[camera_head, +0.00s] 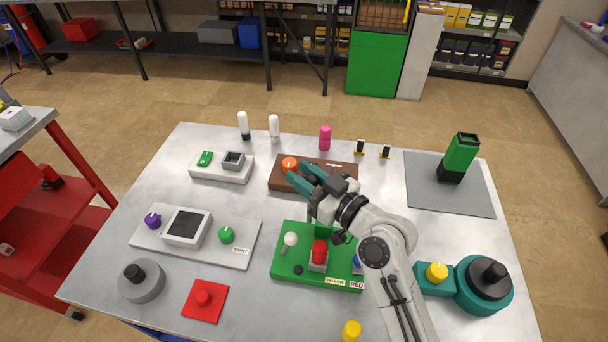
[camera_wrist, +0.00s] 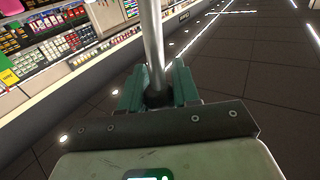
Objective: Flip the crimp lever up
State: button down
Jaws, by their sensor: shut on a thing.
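A brown board (camera_head: 277,182) lies at the back middle of the table in the head view. An orange knob (camera_head: 289,164) shows at its left part, right by my teal fingertips. My gripper (camera_head: 303,176) reaches over this board from the right, its fingers pointing left. In the wrist view, my gripper (camera_wrist: 158,88) is shut around a grey metal rod, which I take to be the crimp lever (camera_wrist: 152,38). The rod runs up out of that picture. In the head view my fingers and wrist hide most of the rod and its base.
A green board (camera_head: 282,272) with a white-knobbed lever and a red part lies just in front, under my arm. A pale board (camera_head: 192,170) is on the left. A pink cylinder (camera_head: 325,137) and two white-topped bottles stand behind. The grey mat (camera_head: 425,190) is largely clear.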

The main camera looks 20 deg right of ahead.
jog(key=w+b, duration=0.1)
jog(key=b, duration=0.1)
jog(key=w+d+f+b, duration=0.1)
jog(key=b, duration=0.1)
jog(key=shift+d, duration=0.3)
jog(key=c, duration=0.8)
grip_release()
jog(key=shift+b+v, duration=1.7)
jog(key=shift+v, duration=3.65)
